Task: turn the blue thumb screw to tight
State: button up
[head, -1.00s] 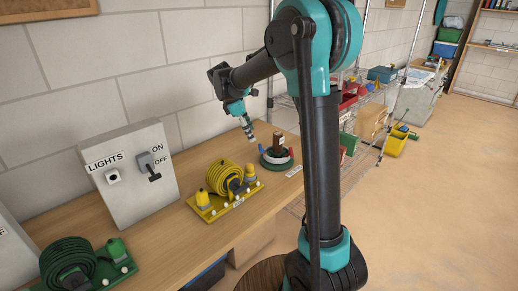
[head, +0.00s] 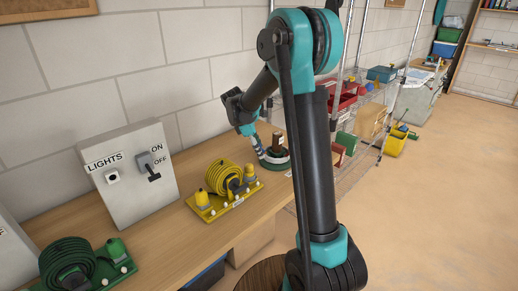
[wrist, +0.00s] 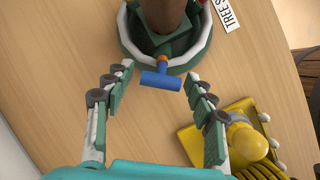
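The blue thumb screw (wrist: 161,81) has a bar-shaped head and an orange collar. It sticks out from the side of a round green tree stand (wrist: 204,46) with a pale rim, which grips a brown trunk (wrist: 166,14). In the head view the stand (head: 277,165) is on the bench, and the screw cannot be made out. My gripper (wrist: 160,71) is open, with its fingertips on either side of the screw head and a gap on each side. In the head view my gripper (head: 258,148) is right beside the stand.
A yellow base with a coiled yellow hose (head: 221,180) is on the bench, close to my right finger in the wrist view. A "LIGHTS" switch box (head: 130,178) and a green hose set (head: 75,262) are further left. A "TREE S…" label (wrist: 228,13) lies by the stand.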

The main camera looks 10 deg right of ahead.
jog(key=c, duration=1)
jog(key=shift+c, duration=0.2)
jog(key=m+t, duration=0.1)
jog(key=m, duration=0.4)
jog(key=m+t+h, duration=0.1)
jog(key=m, duration=0.4)
jog(key=shift+w, duration=0.1)
jog(key=m+h, duration=0.1)
jog(key=m, duration=0.4)
jog(key=shift+m+t+h, duration=0.4)
jog(key=m+h, duration=0.1)
jog(key=m, duration=0.4)
